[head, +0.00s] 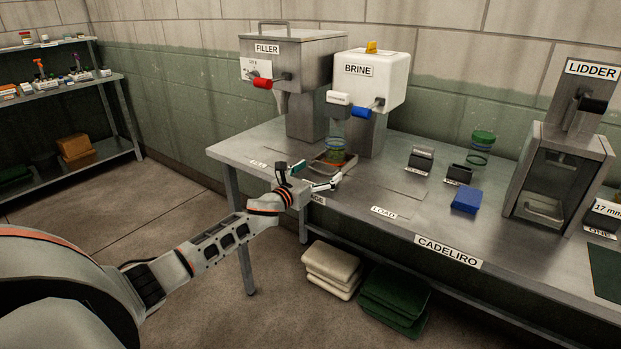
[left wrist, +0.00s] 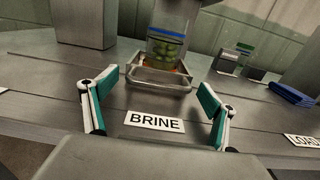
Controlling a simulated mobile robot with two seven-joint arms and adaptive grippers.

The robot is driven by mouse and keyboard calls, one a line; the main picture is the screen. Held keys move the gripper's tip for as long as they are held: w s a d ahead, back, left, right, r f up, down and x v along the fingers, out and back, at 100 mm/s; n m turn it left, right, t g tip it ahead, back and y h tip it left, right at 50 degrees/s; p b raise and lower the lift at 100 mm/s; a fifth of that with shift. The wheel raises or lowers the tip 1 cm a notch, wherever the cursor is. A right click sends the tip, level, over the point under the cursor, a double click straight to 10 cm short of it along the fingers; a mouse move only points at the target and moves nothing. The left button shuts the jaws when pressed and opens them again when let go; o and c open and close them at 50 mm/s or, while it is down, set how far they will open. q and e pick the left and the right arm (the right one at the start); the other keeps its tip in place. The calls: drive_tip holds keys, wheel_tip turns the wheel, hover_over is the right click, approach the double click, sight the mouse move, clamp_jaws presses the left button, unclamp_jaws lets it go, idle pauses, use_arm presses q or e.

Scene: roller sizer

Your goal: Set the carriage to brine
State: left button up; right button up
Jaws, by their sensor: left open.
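The carriage, a shallow metal tray (head: 350,162), stands on the bench under the white BRINE machine (head: 380,80). It also shows in the left wrist view (left wrist: 158,86), just behind the BRINE label (left wrist: 154,121) on the bench. A clear jar (head: 335,148) with green contents stands in the tray; the wrist view shows it too (left wrist: 165,50), its top partly cut off by the machine. My left gripper (head: 310,179) is open and empty at the bench's front edge, its fingers spread to either side of the tray's front, apart from it. My right gripper is not in view.
The FILLER machine (head: 300,60) stands left of BRINE. The LOAD label (head: 383,211) lies on the bench to the right. Farther right are small dark holders (head: 421,158), a blue cloth (head: 466,200) and the LIDDER machine (head: 562,160). The bench around LOAD is clear.

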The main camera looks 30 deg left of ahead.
use_arm(q)
drive_tip(key=s, duration=1.1)
drive_tip(key=shift+s+a, duration=0.25)
drive_tip(key=shift+s, duration=0.1)
drive_tip(key=s+d+f+n+g+h, duration=0.1)
drive_tip(key=s+d+f+n+g, duration=0.2)
drive_tip(key=s+d+f+n, duration=0.75)
drive_tip(key=s+d+f+n+g, duration=0.2)
drive_tip(key=s+d+f+n, duration=0.6)
drive_tip(key=s+f+n, duration=0.5)
drive_tip(key=s+d+f+n+g+h, duration=0.1)
drive_tip(key=s+d+f+n+g, duration=0.1)
drive_tip(key=s+d+f+n, duration=0.5)
drive_tip(key=s+d+n, duration=0.1)
drive_tip(key=s, duration=0.1)
drive_tip(key=shift+s+d+n, duration=0.3)
drive_tip(key=shift+s+n, duration=0.05)
